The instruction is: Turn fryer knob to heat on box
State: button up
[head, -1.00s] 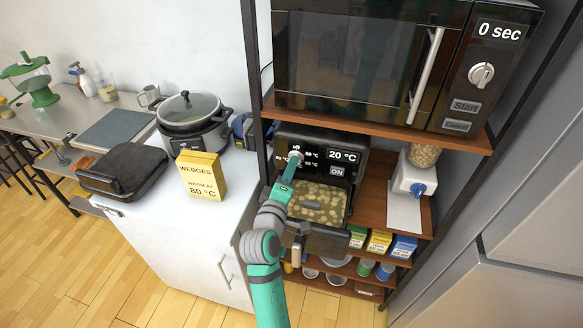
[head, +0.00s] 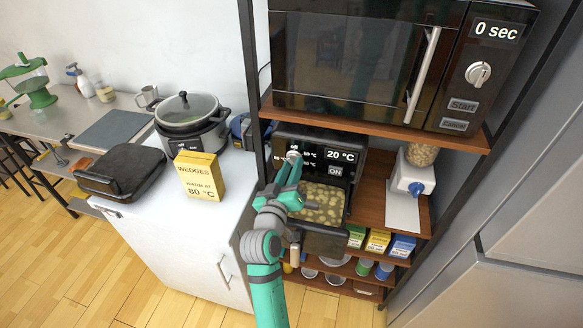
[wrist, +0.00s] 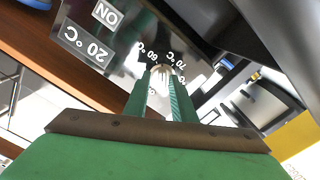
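The black fryer (head: 350,171) stands on the shelf below the microwave. Its display (head: 341,156) reads 20 °C, with an ON button below. The pale round fryer knob (head: 293,156) is at the left of its front panel, with temperature marks around it. My gripper (head: 291,167) is at the knob. In the wrist view, my gripper's green fingers (wrist: 160,80) flank the knob (wrist: 161,70) closely and appear shut on it. Their tips partly hide it, and its exact pointing is unclear. The yellow box (head: 200,178) reads WEDGES, WARM AT 80 °C.
The fryer's open drawer (head: 322,205) holds wedges, below the panel and right of my arm. The black shelf post (head: 256,90) is close on the left. The microwave (head: 365,60) is above. A slow cooker (head: 190,120) and a black grill (head: 122,172) stand on the white cabinet.

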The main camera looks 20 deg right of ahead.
jog(key=shift+w+a+f, duration=0.1)
jog(key=shift+a, duration=0.15)
dwell(0.4)
jog(key=shift+v, duration=1)
jog(key=v, duration=0.6)
dwell(0.3)
